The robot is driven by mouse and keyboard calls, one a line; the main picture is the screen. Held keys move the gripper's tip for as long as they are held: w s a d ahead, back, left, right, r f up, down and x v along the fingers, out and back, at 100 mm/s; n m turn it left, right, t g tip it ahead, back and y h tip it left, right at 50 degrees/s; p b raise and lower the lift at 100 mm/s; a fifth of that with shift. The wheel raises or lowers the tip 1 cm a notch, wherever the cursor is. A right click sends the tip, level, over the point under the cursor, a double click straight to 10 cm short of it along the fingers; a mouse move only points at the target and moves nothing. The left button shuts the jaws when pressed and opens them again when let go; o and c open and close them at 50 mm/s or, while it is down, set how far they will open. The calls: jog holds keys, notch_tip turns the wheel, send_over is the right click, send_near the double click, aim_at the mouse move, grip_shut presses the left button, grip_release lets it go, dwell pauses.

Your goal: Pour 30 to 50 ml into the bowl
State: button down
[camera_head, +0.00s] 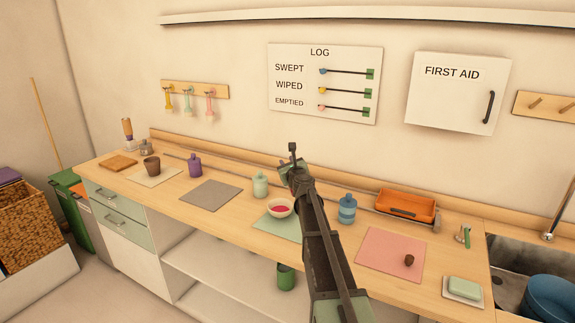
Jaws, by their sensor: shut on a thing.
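A small cream bowl (279,207) with red contents sits on a pale green mat (265,225) in the middle of the counter. My gripper (292,164) is raised above and behind the bowl, near the back of the counter in the picture. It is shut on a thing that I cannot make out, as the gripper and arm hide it. A pale green bottle (260,184) stands upright just left of the bowl. A blue banded bottle (347,209) stands right of my arm, and a purple bottle (195,166) stands farther left. No stream of liquid shows.
A grey mat (210,195) lies bare to the left. A dark cup (152,166) stands on a cream mat. A pink mat (388,246) with a small brown item, an orange tray (407,206), a soap dish (463,288) and the sink (500,260) are at the right.

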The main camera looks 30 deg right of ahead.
jog(key=shift+s+d+f+m, duration=0.15)
jog(key=shift+d+m, duration=0.45)
jog(key=shift+d, duration=0.3)
jog(key=shift+s+d+r+m, duration=0.15)
jog(key=shift+d+m, duration=0.45)
jog(key=shift+d, duration=0.3)
jog(key=shift+f, duration=0.1)
jog(key=shift+s+d+f+m, duration=0.1)
jog(key=shift+d+m, duration=0.3)
jog(key=shift+d, duration=0.2)
